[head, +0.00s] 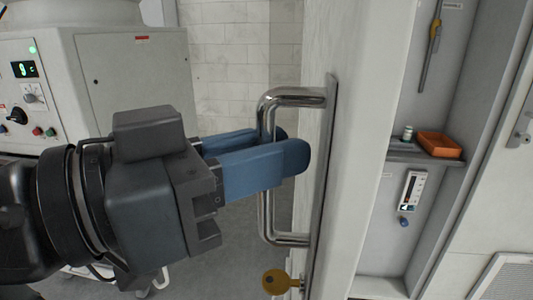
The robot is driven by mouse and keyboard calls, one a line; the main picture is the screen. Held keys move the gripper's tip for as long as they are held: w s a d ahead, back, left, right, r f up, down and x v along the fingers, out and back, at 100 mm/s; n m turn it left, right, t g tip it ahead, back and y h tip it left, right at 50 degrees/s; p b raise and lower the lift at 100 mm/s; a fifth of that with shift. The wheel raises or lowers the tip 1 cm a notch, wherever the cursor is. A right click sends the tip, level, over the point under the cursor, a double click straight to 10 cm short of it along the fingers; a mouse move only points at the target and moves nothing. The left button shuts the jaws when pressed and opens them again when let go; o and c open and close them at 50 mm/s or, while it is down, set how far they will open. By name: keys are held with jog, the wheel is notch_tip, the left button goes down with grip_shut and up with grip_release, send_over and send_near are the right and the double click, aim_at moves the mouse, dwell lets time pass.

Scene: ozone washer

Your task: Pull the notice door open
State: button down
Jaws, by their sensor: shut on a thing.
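The notice door (372,150) is a pale slab seen nearly edge-on in the head view, standing ajar with the cabinet interior showing to its right. Its shiny metal pull handle (267,215) is a D-shaped bar on a metal plate on the door's left face. My gripper (281,146) has blue fingers shut on the handle's upright bar. The nearer finger hides the middle of the bar. A brass key (279,282) sticks out from the plate below the handle.
The cabinet's shelf (408,154) holds an orange tray (440,144) and a small jar (407,132). A gauge (411,190) and a long tool (430,45) hang inside. A grey machine (138,75) with a lit panel stands left. Bare floor shows beneath my gripper.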

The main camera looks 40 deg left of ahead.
jog(key=shift+s+a, duration=0.1)
jog(key=shift+a, duration=0.15)
jog(key=c, duration=1.2)
grip_release()
jog(key=b+v, duration=0.1)
jog(key=v, duration=0.6)
jog(key=shift+s+a, duration=0.2)
jog(key=shift+s, duration=0.15)
